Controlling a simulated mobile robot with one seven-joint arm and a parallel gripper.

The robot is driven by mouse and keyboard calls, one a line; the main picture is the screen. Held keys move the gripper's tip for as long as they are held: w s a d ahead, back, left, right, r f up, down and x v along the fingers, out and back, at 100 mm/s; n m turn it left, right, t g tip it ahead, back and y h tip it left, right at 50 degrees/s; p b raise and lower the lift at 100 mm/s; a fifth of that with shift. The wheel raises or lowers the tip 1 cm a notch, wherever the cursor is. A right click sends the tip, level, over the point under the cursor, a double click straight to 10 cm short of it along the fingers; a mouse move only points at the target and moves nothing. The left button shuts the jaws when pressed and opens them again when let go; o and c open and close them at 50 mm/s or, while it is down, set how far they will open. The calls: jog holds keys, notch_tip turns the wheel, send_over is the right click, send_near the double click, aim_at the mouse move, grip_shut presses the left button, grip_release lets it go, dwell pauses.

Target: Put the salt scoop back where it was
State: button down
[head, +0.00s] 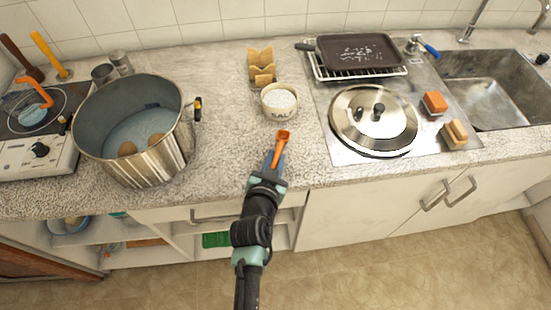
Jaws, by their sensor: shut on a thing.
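The salt scoop (282,137) is small and orange. My gripper (275,160) is shut on it and holds it near the front edge of the counter, with the orange end pointing away from me. A white bowl marked SALT (281,113), full of white salt, stands on the counter just beyond the scoop. The scoop appears apart from the bowl. The fingertips partly hide the scoop's lower end.
A large steel pot (150,165) of water stands at the left. Brown-yellow wedges (261,66) stand behind the salt bowl. A round steel lid (373,120) lies at the right, below a dark tray (358,54) on a rack. Counter (225,140) between pot and bowl is clear.

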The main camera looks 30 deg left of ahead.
jog(key=shift+f, duration=0.1)
jog(key=shift+f+b, duration=0.15)
jog(key=shift+b, duration=0.15)
jog(key=c, duration=0.8)
grip_release()
jog(key=shift+r, duration=0.2)
jog(key=shift+s+r+p, duration=0.1)
jog(key=shift+s+p, duration=0.05)
jog(key=shift+p, duration=0.2)
jog(key=b+v, duration=0.1)
jog(key=v, duration=1)
jog(key=shift+s+d+r, duration=0.15)
jog(key=shift+s+d, duration=0.05)
jog(key=shift+s, duration=0.15)
